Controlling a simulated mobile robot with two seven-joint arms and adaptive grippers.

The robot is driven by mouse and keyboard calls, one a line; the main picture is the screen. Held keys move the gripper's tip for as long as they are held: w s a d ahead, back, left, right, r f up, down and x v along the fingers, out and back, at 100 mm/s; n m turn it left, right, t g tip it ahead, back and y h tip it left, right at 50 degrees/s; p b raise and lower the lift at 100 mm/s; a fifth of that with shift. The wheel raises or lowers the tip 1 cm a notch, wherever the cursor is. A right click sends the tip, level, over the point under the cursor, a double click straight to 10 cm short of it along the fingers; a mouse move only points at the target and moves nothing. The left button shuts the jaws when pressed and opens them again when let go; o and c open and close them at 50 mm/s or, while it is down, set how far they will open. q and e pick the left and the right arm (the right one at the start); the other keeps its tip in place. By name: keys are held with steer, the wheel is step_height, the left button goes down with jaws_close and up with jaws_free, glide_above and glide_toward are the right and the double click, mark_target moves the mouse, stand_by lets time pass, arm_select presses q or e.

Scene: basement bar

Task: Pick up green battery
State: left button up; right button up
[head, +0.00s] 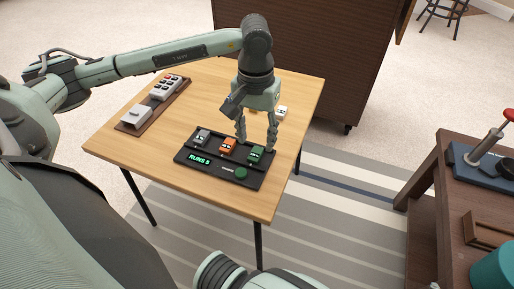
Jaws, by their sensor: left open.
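The green battery (256,153) sits at the right end of a row on a black panel (212,177) on the wooden table. An orange battery (228,145) and a grey battery (202,137) stand to its left in the same row. My left gripper (256,146) points down over the panel. Its fingers are apart, with one near the green battery's right side and the other to its upper left. I cannot tell whether the fingers touch it. My right gripper is not in view.
The panel has a lit display (199,160) and a round green button (241,173). A white item (281,112) lies behind the gripper. A brown tray (139,125) with grey devices is at the table's left. A dark side table (424,178) stands at right.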

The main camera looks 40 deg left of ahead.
mark_target(257, 151)
arm_select(q)
steer(key=shift+f, duration=2)
jaws_close()
